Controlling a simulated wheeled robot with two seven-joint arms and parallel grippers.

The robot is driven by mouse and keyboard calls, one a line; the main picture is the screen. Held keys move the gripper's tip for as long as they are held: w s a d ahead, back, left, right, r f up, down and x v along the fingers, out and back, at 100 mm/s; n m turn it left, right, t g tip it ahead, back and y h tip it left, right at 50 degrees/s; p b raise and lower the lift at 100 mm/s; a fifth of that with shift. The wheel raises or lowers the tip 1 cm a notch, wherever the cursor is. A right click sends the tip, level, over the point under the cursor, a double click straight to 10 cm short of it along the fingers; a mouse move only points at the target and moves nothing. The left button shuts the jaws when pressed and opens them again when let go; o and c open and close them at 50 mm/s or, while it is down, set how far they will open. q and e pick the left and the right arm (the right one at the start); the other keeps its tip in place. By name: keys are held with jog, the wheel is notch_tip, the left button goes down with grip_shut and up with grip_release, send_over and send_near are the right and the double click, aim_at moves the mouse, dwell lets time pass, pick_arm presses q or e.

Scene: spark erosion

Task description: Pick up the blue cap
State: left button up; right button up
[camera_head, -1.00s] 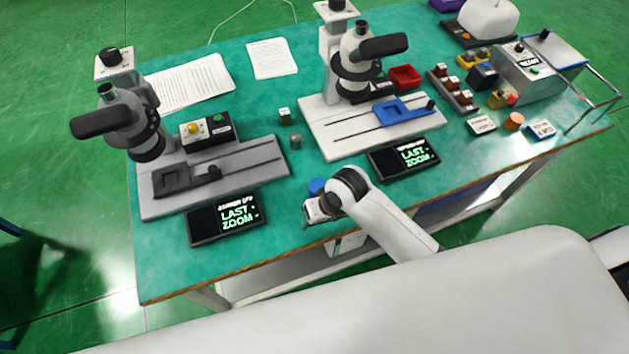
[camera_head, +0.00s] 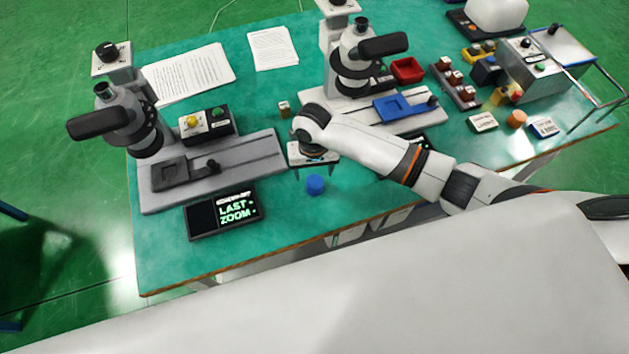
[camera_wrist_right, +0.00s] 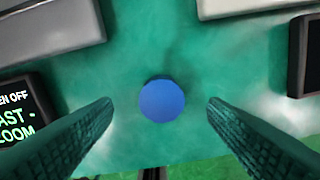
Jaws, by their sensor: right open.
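The blue cap (camera_head: 315,184) stands on the teal table top near its front edge, between the left black screen and the right microscope's base. In the right wrist view the cap (camera_wrist_right: 162,101) shows as a round blue disc between the two fingers, touching neither. My right gripper (camera_head: 314,172) is open and empty, just behind and above the cap in the head view. Its dark ridged fingers are spread wide in the right wrist view (camera_wrist_right: 159,103). My left gripper is not in view.
The right microscope, with a blue stage (camera_head: 405,106), stands behind my right arm. A small cube (camera_head: 284,109) sits farther back. Table is bare around the cap.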

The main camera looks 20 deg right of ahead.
aim_at(314, 181)
jog(key=shift+s+f+p, duration=0.15)
jog(key=shift+f+p, duration=0.4)
jog(key=shift+f, duration=2.45)
jog(key=c, duration=1)
